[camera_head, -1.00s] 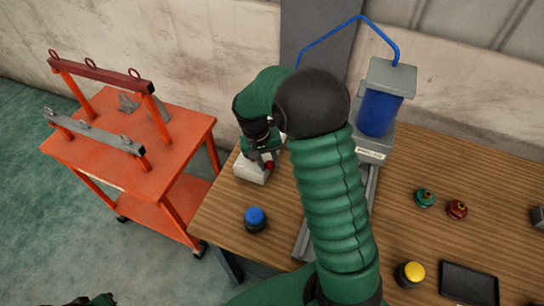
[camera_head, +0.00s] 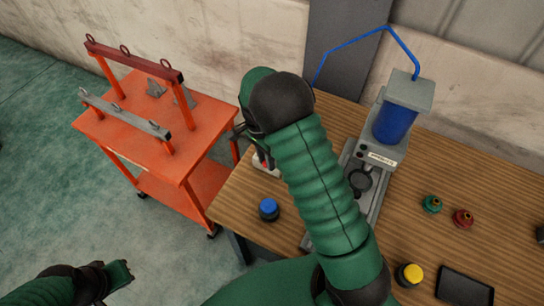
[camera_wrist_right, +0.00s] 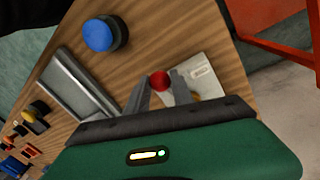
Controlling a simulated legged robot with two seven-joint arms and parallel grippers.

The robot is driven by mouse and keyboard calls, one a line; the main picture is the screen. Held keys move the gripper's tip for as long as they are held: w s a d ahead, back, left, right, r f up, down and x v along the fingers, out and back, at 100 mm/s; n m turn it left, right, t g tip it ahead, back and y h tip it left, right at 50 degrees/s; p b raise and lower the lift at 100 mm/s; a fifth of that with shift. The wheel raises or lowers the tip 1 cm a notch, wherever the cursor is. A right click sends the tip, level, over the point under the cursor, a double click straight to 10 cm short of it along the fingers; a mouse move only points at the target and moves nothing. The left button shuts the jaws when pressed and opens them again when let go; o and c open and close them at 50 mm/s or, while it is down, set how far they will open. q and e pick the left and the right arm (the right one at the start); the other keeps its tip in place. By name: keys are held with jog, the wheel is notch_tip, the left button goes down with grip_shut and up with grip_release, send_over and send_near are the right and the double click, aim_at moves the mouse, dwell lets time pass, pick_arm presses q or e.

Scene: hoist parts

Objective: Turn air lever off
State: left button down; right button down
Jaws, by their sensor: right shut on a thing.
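The air lever is a red ball knob (camera_wrist_right: 159,81) at a pale labelled box (camera_wrist_right: 207,76), seen in the right wrist view. In the head view the box (camera_head: 268,167) is mostly hidden behind my right arm. My right gripper (camera_wrist_right: 161,79) has its two fingers on either side of the red knob and is shut on it. It also shows partly in the head view (camera_head: 258,152). My left gripper (camera_head: 120,273) is at the lower left of the head view, away from the table. Its jaw opening is unclear.
A blue button (camera_head: 268,208) stands near the table's left edge. The press with a blue cylinder (camera_head: 393,123) stands right of my arm. Green (camera_head: 432,204) and red (camera_head: 463,219) fittings, a yellow button (camera_head: 410,274) and a black tray (camera_head: 465,286) lie right. An orange cart (camera_head: 160,140) stands left.

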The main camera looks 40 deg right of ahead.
jog(key=shift+w+a+r+m+p, duration=0.1)
jog(key=shift+w+a+m+p, duration=0.15)
jog(key=shift+w+m, duration=0.3)
jog(key=shift+w+a+r+m+p, duration=0.15)
jog(key=shift+w+m+p, duration=0.15)
jog(key=shift+m, duration=0.35)
jog(key=shift+f+y, duration=0.1)
jog(key=shift+y, duration=0.2)
jog(key=c, duration=1.1)
grip_release()
jog(key=shift+a+f, duration=0.1)
jog(key=w+r+b, duration=0.1)
jog(key=w+r, duration=0.2)
jog(key=r, duration=1.3)
jog(key=shift+w+d+r, duration=0.15)
jog(key=shift+d+r, duration=0.05)
jog(key=shift+r, duration=0.05)
jog(key=shift+f, duration=0.1)
